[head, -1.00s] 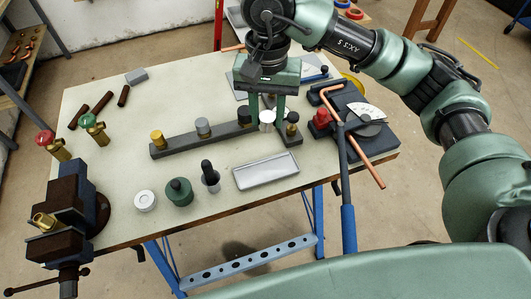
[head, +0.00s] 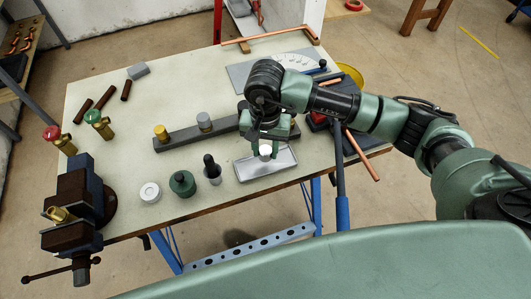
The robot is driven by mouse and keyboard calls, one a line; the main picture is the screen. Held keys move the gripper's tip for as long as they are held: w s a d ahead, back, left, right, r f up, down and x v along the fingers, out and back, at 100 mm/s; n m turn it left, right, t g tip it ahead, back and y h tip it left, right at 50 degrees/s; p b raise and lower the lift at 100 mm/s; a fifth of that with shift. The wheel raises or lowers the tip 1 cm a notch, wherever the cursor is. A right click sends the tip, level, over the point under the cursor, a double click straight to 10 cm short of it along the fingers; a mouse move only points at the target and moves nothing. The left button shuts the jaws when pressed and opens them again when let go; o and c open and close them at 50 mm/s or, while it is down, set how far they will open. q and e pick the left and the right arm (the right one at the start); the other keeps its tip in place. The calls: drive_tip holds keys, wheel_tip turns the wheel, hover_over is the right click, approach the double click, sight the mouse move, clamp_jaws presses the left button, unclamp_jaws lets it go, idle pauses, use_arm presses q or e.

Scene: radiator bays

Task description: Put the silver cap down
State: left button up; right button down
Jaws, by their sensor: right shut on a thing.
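My right gripper (head: 265,152) points down over the shallow grey metal tray (head: 268,173) near the front edge of the bench. It is shut on the silver cap (head: 265,149), whose pale round top shows between the fingers. The cap is over the back part of the tray. I cannot tell whether it touches the tray floor. The rest of the tray is empty. My left gripper is not in view.
Left of the tray stand a black-handled tool (head: 211,168), a green round pot (head: 182,183) and a white ring (head: 150,192). Behind is a dark rail (head: 183,134) with a brass cap (head: 161,132) and a grey cap (head: 204,121). A vise (head: 75,205) is at front left.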

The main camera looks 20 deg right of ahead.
sight(266, 151)
wheel_tip(266, 151, down, 4)
drive_tip(key=shift+r+p, duration=0.25)
drive_tip(key=shift+p, duration=0.15)
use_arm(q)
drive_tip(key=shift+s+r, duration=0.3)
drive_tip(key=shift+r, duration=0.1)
use_arm(e)
drive_tip(key=shift+f+b, duration=0.2)
drive_tip(key=shift+b, duration=0.1)
drive_tip(key=c, duration=1)
unclamp_jaws()
drive_tip(key=shift+r, duration=0.1)
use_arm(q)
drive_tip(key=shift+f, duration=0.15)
